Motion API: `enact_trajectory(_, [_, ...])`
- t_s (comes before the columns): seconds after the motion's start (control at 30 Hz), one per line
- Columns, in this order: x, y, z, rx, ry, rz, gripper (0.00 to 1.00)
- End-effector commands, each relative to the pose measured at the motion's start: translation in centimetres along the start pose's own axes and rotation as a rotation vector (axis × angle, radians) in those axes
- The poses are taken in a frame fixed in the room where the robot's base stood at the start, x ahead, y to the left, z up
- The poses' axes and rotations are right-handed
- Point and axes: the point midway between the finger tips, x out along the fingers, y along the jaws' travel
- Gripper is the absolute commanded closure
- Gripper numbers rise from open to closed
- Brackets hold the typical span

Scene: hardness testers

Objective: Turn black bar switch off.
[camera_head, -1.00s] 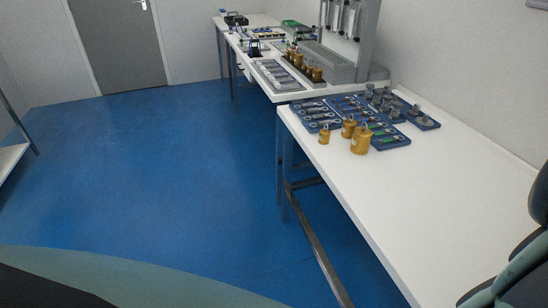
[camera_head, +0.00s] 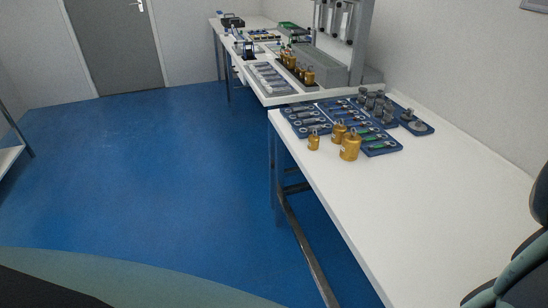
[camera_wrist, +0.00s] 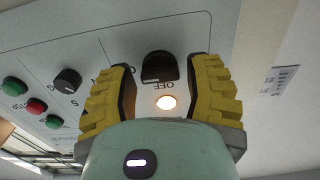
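A black bar switch (camera_wrist: 160,67) sits on a light grey panel (camera_wrist: 205,35) in the upper middle of the wrist view. My gripper (camera_wrist: 161,64) has two yellow ribbed fingers, which stand apart on either side of this switch. There is a visible gap on each side, and nothing is held. A lit lamp (camera_wrist: 166,102) glows just below the switch in the picture. The switch's exact setting is hard to read. Neither the switch nor my gripper can be made out in the head view.
A second black knob (camera_wrist: 67,81), green buttons (camera_wrist: 14,86) and a red button (camera_wrist: 37,106) are on the panel at left. In the head view, a white table (camera_head: 400,210) carries brass weights (camera_head: 350,147) and blue trays (camera_head: 384,148). Blue floor (camera_head: 140,180) is clear at left.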

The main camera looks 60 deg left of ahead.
Motion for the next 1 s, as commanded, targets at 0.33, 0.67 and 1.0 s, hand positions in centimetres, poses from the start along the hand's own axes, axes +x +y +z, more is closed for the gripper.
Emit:
enact_trajectory(0.33, [-0.01,0.01,0.01,0.000,0.000,0.000,0.87])
enact_trajectory(0.67, [-0.01,-0.02,0.12,-0.015,-0.001,0.000,0.99])
enact_trajectory(1.0, [-0.01,-0.18,0.41,-0.186,0.001,-0.005,0.99])
